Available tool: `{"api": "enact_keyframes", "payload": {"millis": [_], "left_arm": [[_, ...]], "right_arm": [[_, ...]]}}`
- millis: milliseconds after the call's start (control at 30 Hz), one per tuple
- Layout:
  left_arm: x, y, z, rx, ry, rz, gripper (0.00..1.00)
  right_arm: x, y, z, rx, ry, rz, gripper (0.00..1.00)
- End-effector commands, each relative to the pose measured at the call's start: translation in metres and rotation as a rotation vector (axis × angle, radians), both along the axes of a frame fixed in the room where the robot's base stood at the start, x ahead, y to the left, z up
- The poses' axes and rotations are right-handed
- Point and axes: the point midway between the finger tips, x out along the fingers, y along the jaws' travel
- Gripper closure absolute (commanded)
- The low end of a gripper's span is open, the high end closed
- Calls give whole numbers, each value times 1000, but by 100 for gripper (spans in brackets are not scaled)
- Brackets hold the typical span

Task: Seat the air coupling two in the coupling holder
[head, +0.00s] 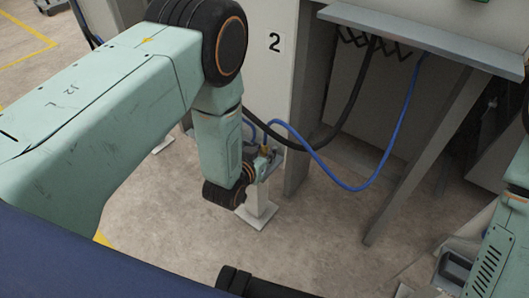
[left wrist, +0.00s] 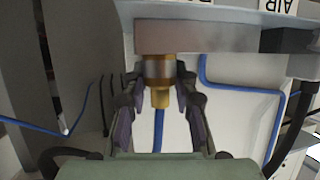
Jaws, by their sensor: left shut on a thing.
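My left gripper (left wrist: 159,82) is shut on the air coupling two (left wrist: 159,72), a brass and steel fitting with a blue hose below it. The coupling's upper end meets the edge of a grey metal block (left wrist: 205,36), which looks like the coupling holder. I cannot tell how far it sits in the block. In the head view my left gripper (head: 262,158) is small and partly hidden by my wrist, beside a short grey post. My right gripper is not in view.
The blue hose (head: 348,187) loops from the left gripper up to a grey shelf (head: 430,40). A black hose (head: 350,105) hangs beside it. A panel marked 2 (head: 291,75) stands behind the left gripper. Floor (head: 315,240) in front is clear.

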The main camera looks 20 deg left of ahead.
Motion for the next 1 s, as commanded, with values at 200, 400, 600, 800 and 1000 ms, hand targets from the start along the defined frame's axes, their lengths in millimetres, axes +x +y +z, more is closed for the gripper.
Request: {"api": "enact_keyframes", "payload": {"millis": [200,400,600,800,1000], "left_arm": [[0,0,0,0,-1,0,100],[0,0,-2,0,0,0,62],[0,0,-2,0,0,0,50],[0,0,-2,0,0,0,50],[-9,1,6,0,2,0,50]], "right_arm": [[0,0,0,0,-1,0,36],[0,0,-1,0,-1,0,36],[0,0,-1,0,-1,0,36],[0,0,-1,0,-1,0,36],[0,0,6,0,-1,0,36]]}}
